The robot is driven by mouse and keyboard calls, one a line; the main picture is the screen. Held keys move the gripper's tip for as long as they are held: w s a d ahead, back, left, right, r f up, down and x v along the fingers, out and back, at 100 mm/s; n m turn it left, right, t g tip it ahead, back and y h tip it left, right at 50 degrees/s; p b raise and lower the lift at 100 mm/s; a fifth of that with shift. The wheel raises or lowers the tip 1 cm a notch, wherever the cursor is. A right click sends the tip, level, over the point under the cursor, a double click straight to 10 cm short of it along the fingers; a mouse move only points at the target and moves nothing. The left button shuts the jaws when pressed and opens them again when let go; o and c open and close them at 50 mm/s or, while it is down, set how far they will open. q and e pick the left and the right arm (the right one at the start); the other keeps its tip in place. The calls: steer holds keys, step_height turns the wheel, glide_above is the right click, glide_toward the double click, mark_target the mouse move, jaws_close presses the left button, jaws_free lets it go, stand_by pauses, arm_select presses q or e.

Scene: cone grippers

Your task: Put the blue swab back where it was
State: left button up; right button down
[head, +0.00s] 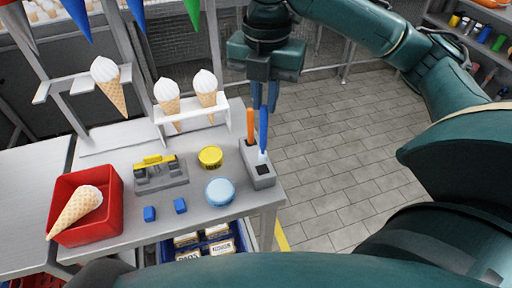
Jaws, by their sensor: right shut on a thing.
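The blue swab (264,136) hangs upright with its pale tip down, over the front part of the grey holder block (270,182) at the table's right edge. My right gripper (265,104) is shut on the swab's upper end, above the holder. The tip is close to the block's dark opening (264,169); I cannot tell whether it touches or enters it. An orange swab (250,124) stands upright in the rear part of the block. My left gripper is not in view.
A yellow tin (210,156), a light blue round lid (220,191) and two blue cubes (180,206) are left of the holder. Behind, a white rack (190,125) holds ice cream cones. A red bin (106,215) with a cone stands at left. Tiled floor lies right.

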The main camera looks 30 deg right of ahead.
mark_target(266, 106)
steer(key=f, duration=0.3)
steer(key=shift+s+f, duration=0.15)
steer(key=shift+s, duration=0.1)
step_height(266, 106, down, 4)
steer(key=shift+f, duration=0.25)
steer(key=shift+w+f, duration=0.1)
steer(key=c, duration=1.4)
jaws_free()
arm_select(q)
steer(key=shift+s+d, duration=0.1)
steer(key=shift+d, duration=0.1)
